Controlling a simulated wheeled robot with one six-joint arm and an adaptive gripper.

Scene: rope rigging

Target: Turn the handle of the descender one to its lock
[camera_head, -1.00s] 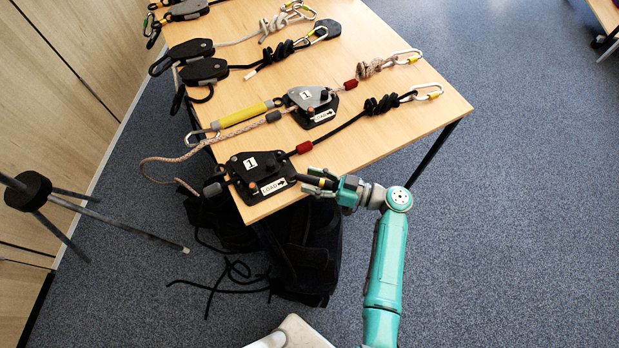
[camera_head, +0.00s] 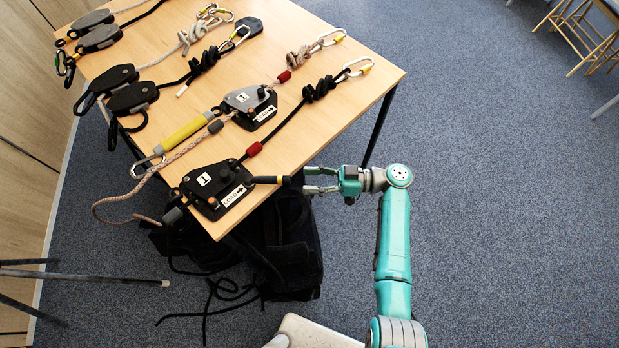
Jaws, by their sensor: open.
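The front descender (camera_head: 215,190), a black plate with a white label reading 1 and a LOAD arrow tag, lies at the table's near corner.
Black rope with a red sleeve (camera_head: 254,149) runs from the front descender to a knot and carabiner (camera_head: 357,68). A yellow tube (camera_head: 184,132) and several black pulleys lie farther left. A dark bag (camera_head: 285,250) is below the table.

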